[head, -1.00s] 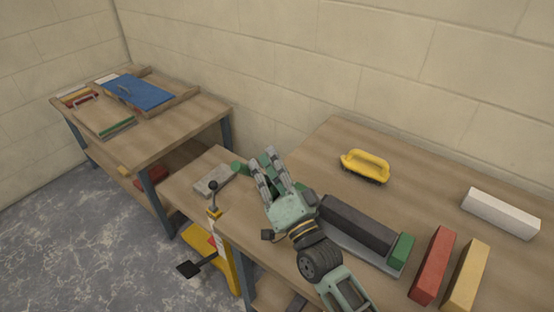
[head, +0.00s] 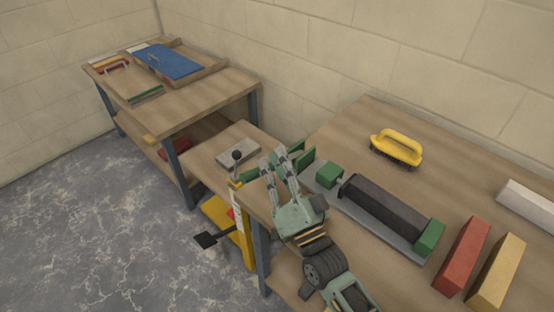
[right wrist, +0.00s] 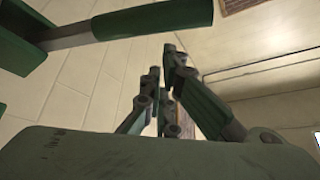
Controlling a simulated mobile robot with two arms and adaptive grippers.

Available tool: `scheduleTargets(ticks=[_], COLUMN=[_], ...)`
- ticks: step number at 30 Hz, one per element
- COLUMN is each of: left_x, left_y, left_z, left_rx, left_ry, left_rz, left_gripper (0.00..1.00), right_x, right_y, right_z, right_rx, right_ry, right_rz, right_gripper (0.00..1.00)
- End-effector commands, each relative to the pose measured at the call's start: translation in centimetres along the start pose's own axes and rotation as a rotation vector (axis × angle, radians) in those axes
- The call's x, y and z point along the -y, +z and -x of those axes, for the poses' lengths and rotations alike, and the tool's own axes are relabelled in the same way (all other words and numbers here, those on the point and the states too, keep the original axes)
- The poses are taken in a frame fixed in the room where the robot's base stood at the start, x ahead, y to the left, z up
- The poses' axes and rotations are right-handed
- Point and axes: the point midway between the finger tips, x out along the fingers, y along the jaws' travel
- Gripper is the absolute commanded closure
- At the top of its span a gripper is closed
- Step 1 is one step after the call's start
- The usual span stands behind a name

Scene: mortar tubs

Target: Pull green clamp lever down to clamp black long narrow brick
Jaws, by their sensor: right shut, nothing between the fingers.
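The black long narrow brick (head: 385,208) lies on a grey clamp base (head: 408,243), between a small green jaw (head: 329,175) at its left end and a green end block (head: 430,237). The green clamp lever (head: 259,177) is partly hidden behind my right gripper (head: 274,155). Its green grip points left, and a green part shows right of the fingers. In the right wrist view, the lever's green grip (right wrist: 150,18) and grey rod cross the top left, apart from my fingers (right wrist: 162,62). My right gripper is shut and empty. My left gripper is not in view.
A yellow-handled brush (head: 397,148) and red (head: 463,256), yellow (head: 497,271) and white (head: 528,203) bricks lie on the right table. A grey slab (head: 238,143) lies on the lower table. A yellow stand with a black-knobbed lever (head: 237,158) stands in front.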

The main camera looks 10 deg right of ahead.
Motion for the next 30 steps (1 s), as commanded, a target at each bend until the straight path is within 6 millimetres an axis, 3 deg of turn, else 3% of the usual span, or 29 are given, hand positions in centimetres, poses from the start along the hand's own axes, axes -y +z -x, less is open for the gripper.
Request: scheduleTargets(ticks=[14,18,30], left_x=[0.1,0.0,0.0], left_y=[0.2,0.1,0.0], left_z=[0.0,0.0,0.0], left_rx=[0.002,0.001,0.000], left_ry=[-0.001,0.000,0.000], left_rz=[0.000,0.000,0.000], left_gripper=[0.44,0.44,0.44], right_x=[-0.1,-0.1,2.3], right_y=[0.1,0.1,-2.5], right_z=[0.9,3.3,11.2], right_rx=[0.002,0.005,0.004], right_ry=[0.002,0.003,0.003], right_rz=[-0.001,0.000,0.000], right_gripper=[1.00,1.00,1.00])
